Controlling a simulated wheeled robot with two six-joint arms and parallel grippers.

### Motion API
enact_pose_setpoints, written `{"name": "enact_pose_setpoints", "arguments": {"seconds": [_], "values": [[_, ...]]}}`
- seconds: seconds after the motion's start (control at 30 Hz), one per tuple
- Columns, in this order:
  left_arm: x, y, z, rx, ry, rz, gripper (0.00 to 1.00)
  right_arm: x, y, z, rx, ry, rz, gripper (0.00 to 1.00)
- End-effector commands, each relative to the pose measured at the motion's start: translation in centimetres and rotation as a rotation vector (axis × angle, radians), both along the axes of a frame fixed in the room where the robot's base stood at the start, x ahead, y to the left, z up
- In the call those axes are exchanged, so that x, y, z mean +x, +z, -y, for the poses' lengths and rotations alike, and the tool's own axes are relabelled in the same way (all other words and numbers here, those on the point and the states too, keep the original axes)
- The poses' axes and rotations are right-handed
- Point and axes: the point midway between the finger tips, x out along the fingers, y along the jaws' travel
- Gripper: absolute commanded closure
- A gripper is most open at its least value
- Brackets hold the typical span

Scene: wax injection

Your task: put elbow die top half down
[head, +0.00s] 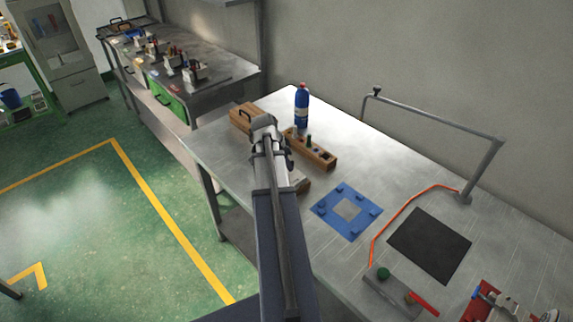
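A brown block with a dark handle on top (241,117), which may be an elbow die half, is at the table's far left edge. My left gripper (266,128) is just right of it in the picture and partly overlaps it. The wrist hides the fingertips, so I cannot tell if they are open or touch the block. A small pale brown block (301,183) shows partly behind my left arm; I cannot tell if it is a die half. My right gripper is not in view.
A bent pipe (440,124) rises at the back.

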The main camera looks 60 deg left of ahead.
Motion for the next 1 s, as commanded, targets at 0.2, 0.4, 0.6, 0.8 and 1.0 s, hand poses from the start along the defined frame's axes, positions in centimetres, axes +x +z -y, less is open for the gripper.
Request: {"name": "enact_pose_setpoints", "arguments": {"seconds": [0.2,0.4,0.6,0.8,1.0], "values": [[0.0,0.0,0.0,0.000,0.000,0.000,0.58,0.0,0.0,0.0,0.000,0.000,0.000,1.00],[0.0,0.0,0.0,0.000,0.000,0.000,0.58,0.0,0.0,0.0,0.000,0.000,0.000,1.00],[0.0,0.4,0.0,0.000,0.000,0.000,0.58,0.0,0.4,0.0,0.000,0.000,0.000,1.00],[-0.1,2.1,0.1,0.000,0.001,0.000,0.58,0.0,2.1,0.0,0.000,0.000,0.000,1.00],[-1.2,4.8,0.5,0.000,0.000,0.000,0.58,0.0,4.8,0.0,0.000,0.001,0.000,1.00]]}}
